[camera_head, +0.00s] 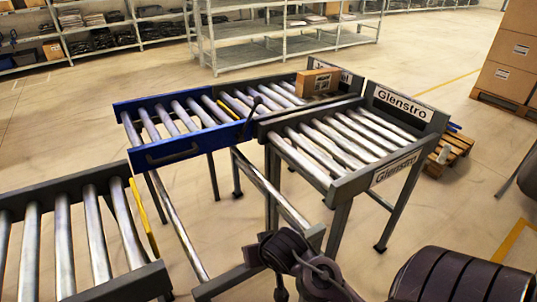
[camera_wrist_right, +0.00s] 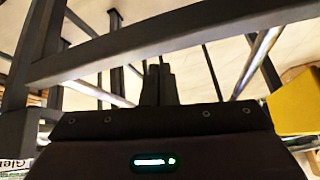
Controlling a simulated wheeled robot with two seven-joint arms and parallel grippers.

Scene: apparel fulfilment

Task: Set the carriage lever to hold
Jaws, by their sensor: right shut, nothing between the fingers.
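The carriage (camera_head: 183,152) is a blue-fronted roller section in the middle of the head view, standing on rails. Any hold marking is too small to read. My right arm comes in at the bottom right of the head view, well in front of and below the lever. In the right wrist view my right gripper (camera_wrist_right: 158,82) is shut and empty, close to a dark frame beam (camera_wrist_right: 150,48). The lever is not recognisable there. My left gripper is not in view.
A fixed roller conveyor (camera_head: 75,240) with a yellow strip stands at the left. A roller conveyor labelled Glenstro (camera_head: 400,105) stands right of the carriage. A cardboard box (camera_head: 318,82) sits behind the lever. A carriage rail (camera_head: 270,188) runs between the conveyors and my right arm.

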